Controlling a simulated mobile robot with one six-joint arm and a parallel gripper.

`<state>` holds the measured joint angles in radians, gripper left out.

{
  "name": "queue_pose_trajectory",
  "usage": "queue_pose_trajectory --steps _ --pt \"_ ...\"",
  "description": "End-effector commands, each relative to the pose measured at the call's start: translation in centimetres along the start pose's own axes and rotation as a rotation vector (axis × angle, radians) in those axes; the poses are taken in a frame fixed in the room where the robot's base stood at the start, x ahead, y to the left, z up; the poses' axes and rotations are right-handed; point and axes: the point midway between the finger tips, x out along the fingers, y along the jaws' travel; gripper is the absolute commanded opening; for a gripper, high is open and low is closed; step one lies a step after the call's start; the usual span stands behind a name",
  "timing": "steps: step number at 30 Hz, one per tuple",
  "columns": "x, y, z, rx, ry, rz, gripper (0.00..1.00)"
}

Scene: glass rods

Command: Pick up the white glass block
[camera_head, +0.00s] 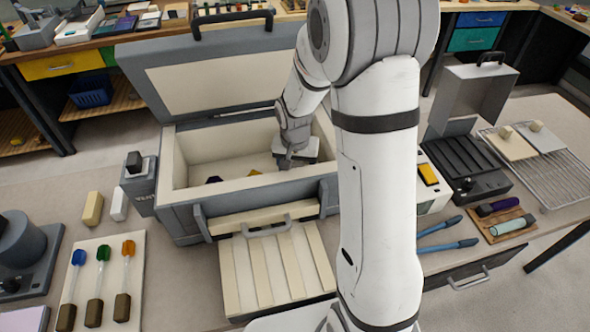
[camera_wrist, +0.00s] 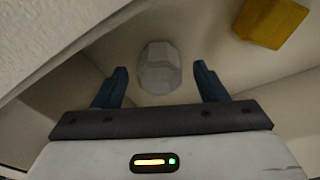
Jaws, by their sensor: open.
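In the wrist view a pale grey-white faceted block (camera_wrist: 160,68) lies on the cream floor of a box. My gripper (camera_wrist: 160,84) is open, with one dark blue finger on each side of the block and visible gaps between them; whether the fingers are down at its height I cannot tell. In the head view my gripper (camera_head: 286,163) reaches down inside the open grey chest (camera_head: 180,185). The white block is not visible there, hidden by my gripper and arm.
A yellow block (camera_wrist: 272,22) lies up and right of the white block; it also shows in the head view (camera_head: 255,172). The chest walls surround my gripper. Its lid (camera_head: 215,82) stands open behind.

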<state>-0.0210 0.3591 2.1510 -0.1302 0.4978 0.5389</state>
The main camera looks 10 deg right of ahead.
Motion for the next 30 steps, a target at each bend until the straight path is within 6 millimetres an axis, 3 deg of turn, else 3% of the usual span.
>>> queue_pose_trajectory --steps 5,23,30 --pt "0.00 -0.01 0.01 0.000 0.000 0.000 0.64" --pt "-0.03 -0.07 0.04 -0.002 0.000 0.000 0.15" --pt "-0.14 -0.10 0.00 -0.002 0.001 0.000 0.14"
